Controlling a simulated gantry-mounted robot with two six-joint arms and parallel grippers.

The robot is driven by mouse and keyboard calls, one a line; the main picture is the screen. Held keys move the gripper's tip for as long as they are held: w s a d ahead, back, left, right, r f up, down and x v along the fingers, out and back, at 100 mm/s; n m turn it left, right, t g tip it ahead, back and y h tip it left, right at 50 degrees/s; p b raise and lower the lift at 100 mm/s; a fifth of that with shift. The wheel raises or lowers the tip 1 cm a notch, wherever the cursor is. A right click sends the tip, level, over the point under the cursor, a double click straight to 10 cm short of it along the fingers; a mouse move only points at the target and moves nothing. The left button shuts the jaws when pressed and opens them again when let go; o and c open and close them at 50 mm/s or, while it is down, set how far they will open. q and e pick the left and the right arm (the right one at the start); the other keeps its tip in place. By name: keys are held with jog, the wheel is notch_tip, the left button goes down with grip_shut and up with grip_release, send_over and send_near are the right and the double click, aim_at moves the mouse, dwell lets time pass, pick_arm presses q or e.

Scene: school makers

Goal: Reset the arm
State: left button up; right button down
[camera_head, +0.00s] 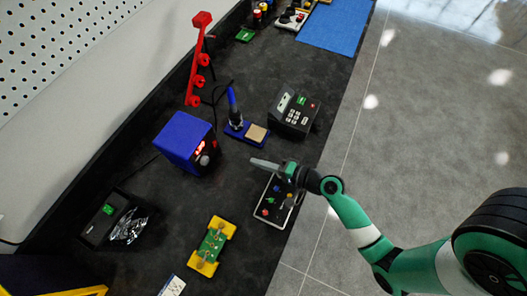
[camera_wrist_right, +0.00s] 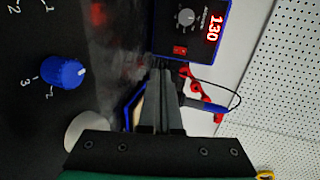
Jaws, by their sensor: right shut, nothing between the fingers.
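My right arm (camera_head: 352,212), green and white, reaches in from the lower right of the head view. Its gripper (camera_head: 262,163) is shut and empty, with the fingers pointing left above the bench. It hangs over the upper end of a small panel with coloured knobs (camera_head: 268,212) and hides part of it. In the right wrist view the two dark fingers (camera_wrist_right: 158,85) lie together with nothing between them. My left gripper is in neither view.
A blue soldering station (camera_head: 180,138) with a red display stands left of the gripper. A soldering iron stand (camera_head: 240,125), a keypad device (camera_head: 292,110), a yellow circuit-board holder (camera_head: 212,246) and a red rack (camera_head: 200,60) are around it. Open floor (camera_head: 430,120) lies right of the bench.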

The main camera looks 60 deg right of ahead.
jog(key=shift+s+d+r, duration=0.1)
jog(key=shift+s, duration=0.6)
